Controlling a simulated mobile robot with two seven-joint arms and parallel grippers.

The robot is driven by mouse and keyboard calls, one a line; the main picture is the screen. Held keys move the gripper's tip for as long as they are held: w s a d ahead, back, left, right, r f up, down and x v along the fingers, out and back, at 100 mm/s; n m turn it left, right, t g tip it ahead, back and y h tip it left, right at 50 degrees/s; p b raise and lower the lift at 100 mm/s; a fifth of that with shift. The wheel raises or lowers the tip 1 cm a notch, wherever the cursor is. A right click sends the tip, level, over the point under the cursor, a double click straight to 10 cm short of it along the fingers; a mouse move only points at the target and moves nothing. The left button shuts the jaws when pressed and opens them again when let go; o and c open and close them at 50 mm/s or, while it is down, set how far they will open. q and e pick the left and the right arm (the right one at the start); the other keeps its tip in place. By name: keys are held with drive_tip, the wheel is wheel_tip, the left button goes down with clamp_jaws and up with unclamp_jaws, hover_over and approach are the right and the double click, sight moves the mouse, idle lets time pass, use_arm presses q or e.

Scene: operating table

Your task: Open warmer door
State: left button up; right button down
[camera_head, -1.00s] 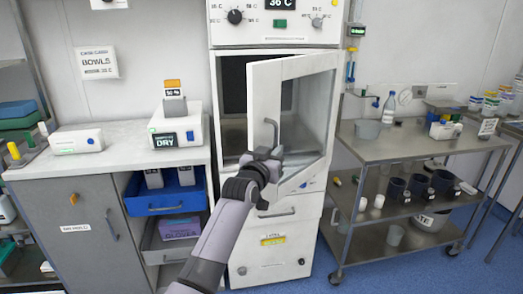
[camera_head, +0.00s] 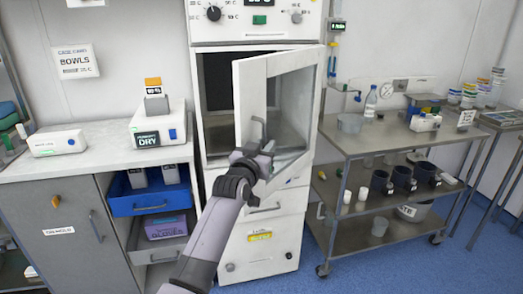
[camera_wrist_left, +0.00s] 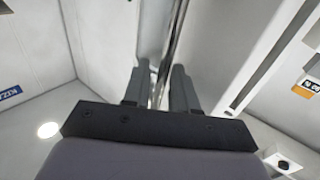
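The warmer (camera_head: 200,130) is a tall white cabinet in the middle of the head view. Its white door (camera_head: 249,100), with a glass pane, stands partly open, hinged at the right, so the dark inside shows at the left. My left gripper (camera_head: 262,150) is at the lower end of the door's grey handle (camera_head: 258,130). In the left wrist view the two fingers (camera_wrist_left: 160,88) stand either side of a thin metal bar, the handle (camera_wrist_left: 174,45), and appear closed on it. The exact contact is partly hidden. My right gripper is not in view.
A steel cart (camera_head: 345,145) with cups and bottles stands close to the warmer's right side. A counter (camera_head: 100,140) with a white DRY box (camera_head: 160,125) stands at the left, above an open blue drawer (camera_head: 150,200). Blue floor shows at the lower right.

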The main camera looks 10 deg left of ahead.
use_arm(q)
drive_tip(key=shift+o, duration=0.2)
drive_tip(key=shift+w+f, duration=0.1)
drive_tip(key=shift+f, duration=0.05)
drive_tip(key=shift+f, duration=0.1)
drive_tip(key=s, duration=0.7)
drive_tip(key=shift+a, duration=0.4)
drive_tip(key=shift+s, duration=0.1)
